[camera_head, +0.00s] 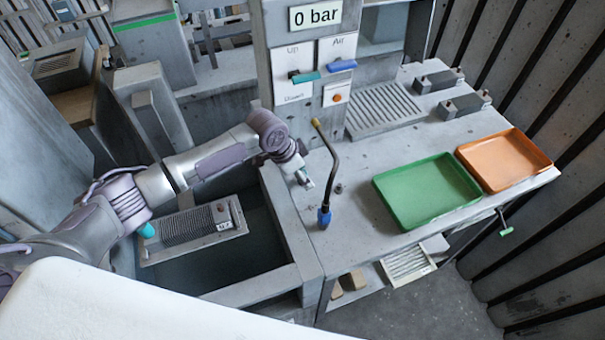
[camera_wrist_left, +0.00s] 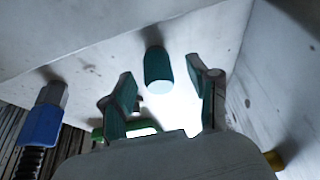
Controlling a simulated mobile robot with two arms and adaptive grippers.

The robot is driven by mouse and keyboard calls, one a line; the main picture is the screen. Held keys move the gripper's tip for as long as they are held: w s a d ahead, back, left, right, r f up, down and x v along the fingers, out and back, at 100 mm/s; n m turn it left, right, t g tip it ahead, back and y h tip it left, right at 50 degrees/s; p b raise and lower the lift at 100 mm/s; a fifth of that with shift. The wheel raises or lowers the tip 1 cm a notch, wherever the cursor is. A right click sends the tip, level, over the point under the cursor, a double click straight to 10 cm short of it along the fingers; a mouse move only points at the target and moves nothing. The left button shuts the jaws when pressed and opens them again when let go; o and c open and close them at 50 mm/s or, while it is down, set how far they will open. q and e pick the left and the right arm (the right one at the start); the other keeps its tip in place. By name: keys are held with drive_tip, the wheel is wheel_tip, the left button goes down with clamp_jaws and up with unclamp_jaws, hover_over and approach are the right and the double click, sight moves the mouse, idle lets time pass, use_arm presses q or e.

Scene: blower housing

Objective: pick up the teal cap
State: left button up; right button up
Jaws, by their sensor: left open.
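The teal cap (camera_wrist_left: 158,68) is a short cylinder against a grey surface in the left wrist view, its pale round end facing the camera. My left gripper (camera_wrist_left: 165,98) is open, one finger on each side of the cap's line. The cap appears just beyond the fingertips, with gaps on both sides, and I see nothing held. In the head view my left gripper (camera_head: 306,182) is low over the left part of the grey bench, and I cannot make out the cap there. My right gripper is not in view.
A gooseneck with a blue base (camera_head: 324,217) stands close to my left gripper; the base also shows in the wrist view (camera_wrist_left: 40,125). A green tray (camera_head: 405,218) and an orange tray (camera_head: 502,185) lie to the right. A recessed basin (camera_head: 245,275) is at the left.

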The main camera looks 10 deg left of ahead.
use_arm(q)
drive_tip(key=c, duration=1)
drive_tip(key=shift+c, duration=0.2)
drive_tip(key=shift+r, duration=0.1)
drive_tip(key=shift+r+b, duration=0.3)
drive_tip(key=shift+r, duration=0.2)
wheel_tip(320, 180, up, 3)
drive_tip(key=shift+f+b, duration=0.15)
drive_tip(key=shift+b, duration=0.4)
drive_tip(key=s+d+r+b, duration=0.2)
drive_tip(key=d+r, duration=0.5)
drive_tip(key=d, duration=0.4)
drive_tip(key=shift+s+b, duration=0.4)
drive_tip(key=shift+s, duration=0.2)
drive_tip(key=shift+d+r, duration=0.1)
